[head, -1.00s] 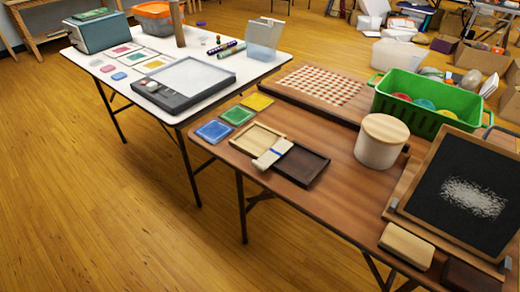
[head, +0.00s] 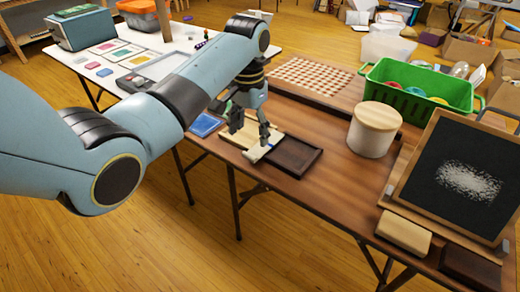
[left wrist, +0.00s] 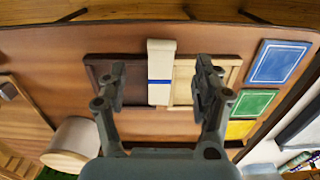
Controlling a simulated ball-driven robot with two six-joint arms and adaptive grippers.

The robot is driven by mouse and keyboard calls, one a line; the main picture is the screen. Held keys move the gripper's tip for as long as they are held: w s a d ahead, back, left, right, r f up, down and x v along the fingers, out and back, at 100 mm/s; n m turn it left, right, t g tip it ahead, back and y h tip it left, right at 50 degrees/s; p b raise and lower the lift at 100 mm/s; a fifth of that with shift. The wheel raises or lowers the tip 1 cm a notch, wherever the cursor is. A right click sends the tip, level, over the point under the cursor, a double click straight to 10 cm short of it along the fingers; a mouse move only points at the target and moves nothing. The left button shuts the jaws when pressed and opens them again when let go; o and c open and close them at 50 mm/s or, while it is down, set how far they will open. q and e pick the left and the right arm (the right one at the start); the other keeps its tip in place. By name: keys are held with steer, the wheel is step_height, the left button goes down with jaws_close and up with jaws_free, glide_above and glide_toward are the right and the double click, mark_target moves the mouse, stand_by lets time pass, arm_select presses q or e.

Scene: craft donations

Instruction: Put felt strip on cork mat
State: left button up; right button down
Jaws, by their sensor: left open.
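A cream strip (head: 256,153) with a blue band, which I take for the felt strip, lies across the join between a tan framed panel (head: 226,138) and a dark brown one (head: 298,156). It also shows in the left wrist view (left wrist: 160,60). The tan panel may be the cork mat; its material cannot be told for sure. My left gripper (head: 250,134) is open just above the strip. In the left wrist view its fingers (left wrist: 160,88) stand apart, one on each side of the strip, over the two panels. My right gripper is not in view.
Blue (left wrist: 278,62), green (left wrist: 255,103) and yellow (left wrist: 239,130) squares lie beside the tan panel. A lidded canister (head: 374,130), a green basket (head: 418,88) and a chalkboard (head: 455,175) stand to the right. A checked cloth (head: 312,78) lies behind.

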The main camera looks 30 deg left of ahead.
mark_target(251, 154)
arm_select(q)
step_height(251, 154, down, 7)
steer(key=shift+w+a+b, duration=0.1)
steer(key=shift+w+b, duration=0.05)
steer(key=shift+b, duration=0.4)
steer(key=shift+c, duration=0.4)
steer(key=c, duration=0.8)
steer(key=shift+r, duration=0.1)
